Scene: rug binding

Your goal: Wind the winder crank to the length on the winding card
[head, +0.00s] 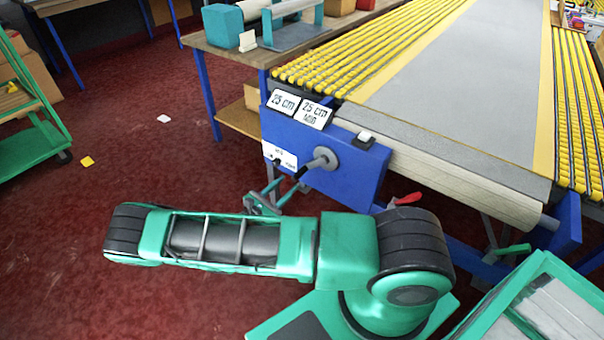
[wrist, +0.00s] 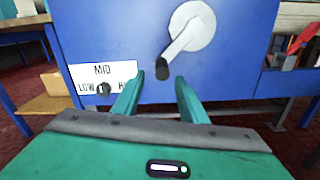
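The winder crank (head: 322,159) is a grey disc with an arm and a dark handle on the front of a blue machine panel. In the wrist view the crank disc (wrist: 192,25) is at top centre, its arm slanting down left to the dark handle (wrist: 162,70). My gripper (wrist: 160,92) is open, with its teal fingers either side of the handle's line; I cannot tell whether they reach around it. My gripper (head: 268,198) also shows below the panel in the head view. Two cards on the machine top read "25 cm" (head: 284,102) and "25 cm" with a small second line (head: 314,113).
A LOW/MID/HIGH selector plate (wrist: 102,77) with a dark knob is left of the crank. A green trolley (head: 30,120) stands far left. The red floor is mostly clear.

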